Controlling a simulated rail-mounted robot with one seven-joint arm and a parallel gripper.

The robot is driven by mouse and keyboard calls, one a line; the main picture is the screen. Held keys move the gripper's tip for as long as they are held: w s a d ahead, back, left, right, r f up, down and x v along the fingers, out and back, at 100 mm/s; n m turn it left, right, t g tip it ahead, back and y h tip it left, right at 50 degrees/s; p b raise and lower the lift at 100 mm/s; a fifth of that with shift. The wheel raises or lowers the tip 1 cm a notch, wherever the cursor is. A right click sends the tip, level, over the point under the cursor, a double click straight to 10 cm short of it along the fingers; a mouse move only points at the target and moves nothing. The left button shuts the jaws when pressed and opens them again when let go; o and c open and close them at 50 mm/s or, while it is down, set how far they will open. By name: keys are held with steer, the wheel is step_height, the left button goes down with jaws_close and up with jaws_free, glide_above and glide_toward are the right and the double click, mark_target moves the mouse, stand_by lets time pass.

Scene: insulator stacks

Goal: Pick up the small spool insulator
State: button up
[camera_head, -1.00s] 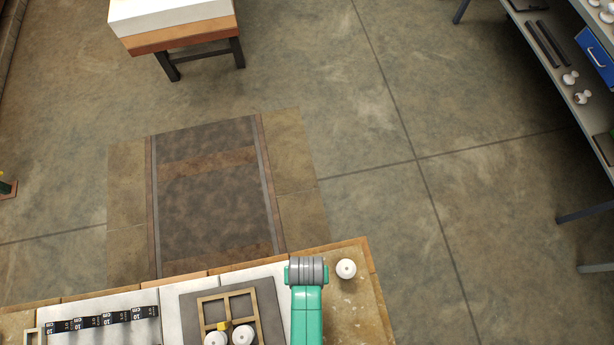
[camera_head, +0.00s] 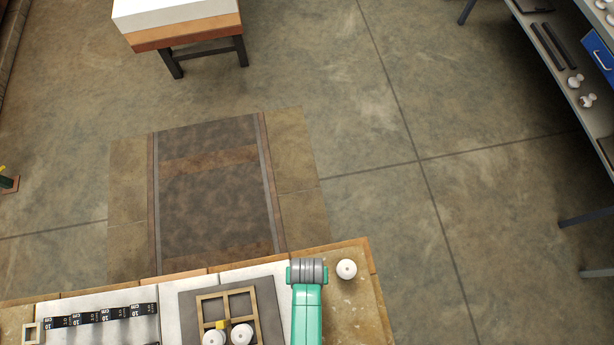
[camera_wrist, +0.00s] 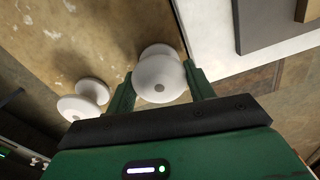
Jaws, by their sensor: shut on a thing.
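In the wrist view, my gripper (camera_wrist: 160,92) has its two green fingers on either side of a white spool insulator (camera_wrist: 158,77) and is shut on it. I cannot tell whether the spool is clear of the bench. A second white spool insulator (camera_wrist: 84,100) stands to the left, apart from the fingers. In the head view, one white spool (camera_head: 346,269) stands on the bench's right end, just right of my green arm. My gripper and the held spool are not visible in that view; my arm seems to cover them.
A wooden divided frame (camera_head: 255,310) on a grey mat (camera_head: 188,313) holds two white insulators (camera_head: 241,335) left of my arm. Black labelled blocks (camera_head: 145,309) stand farther left. The worn bench top (camera_head: 350,310) is mostly bare at the right, ending at an edge.

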step_height(320, 180, up, 4)
steer(key=shift+a+f+p, duration=0.1)
steer(key=shift+p, duration=0.2)
steer(key=s+a, duration=0.3)
steer(key=a, duration=0.1)
steer(key=s+a, duration=0.3)
steer(key=a, duration=0.1)
steer(key=s+a+r, duration=0.1)
steer(key=s+a, duration=0.2)
steer(key=a, duration=0.2)
steer(key=shift+b, duration=0.4)
steer(key=shift+r, duration=0.1)
